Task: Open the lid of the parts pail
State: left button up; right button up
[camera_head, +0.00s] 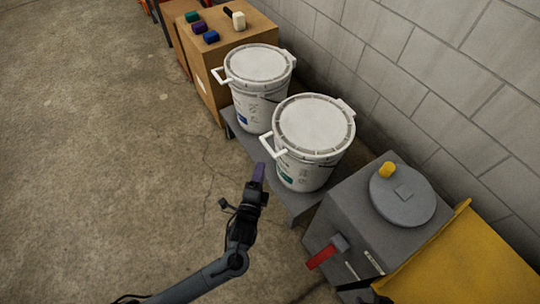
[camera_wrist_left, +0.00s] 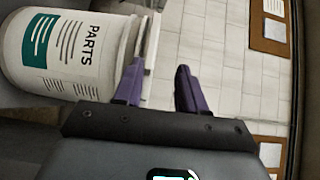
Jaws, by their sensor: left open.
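The parts pail (camera_head: 306,172) is the nearer of two white pails, with a teal label. Its round lid (camera_head: 315,124) lies flat on top and looks shut. A white handle (camera_head: 268,147) sticks out from the rim on the left. In the left wrist view the pail (camera_wrist_left: 62,48) lies sideways at the left, with "PARTS" on its label. My left gripper (camera_head: 259,171) has purple fingers and is just below the handle in the head view. In the left wrist view it is open (camera_wrist_left: 160,86), one finger beside the pail's rim; contact is unclear. My right gripper is not in view.
Both pails stand on a low grey bench (camera_head: 296,203). The second white pail (camera_head: 259,104) has a blue label. A grey box (camera_head: 345,222) with a round top and red handle stands at the right. A block wall (camera_head: 430,75) is behind. Floor at left is clear.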

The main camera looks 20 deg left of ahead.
aim_at(268, 146)
pick_arm(q)
jog(key=shift+w+a+f+b, duration=0.25)
jog(key=shift+w+b, duration=0.95)
jog(key=shift+w, duration=0.7)
jog(key=shift+w+a+f+b, duration=0.25)
jog(key=shift+w+b, duration=1)
jog(key=shift+w, duration=0.7)
jog(key=shift+w+a+f+b, duration=0.15)
jog(key=shift+w+f+b, duration=0.15)
jog(key=shift+w+b, duration=1.25)
pick_arm(e)
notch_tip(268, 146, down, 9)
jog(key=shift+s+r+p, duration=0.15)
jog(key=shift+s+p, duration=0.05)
jog(key=shift+p, duration=0.15)
pick_arm(q)
jog(key=shift+w, duration=0.35)
grip_shut()
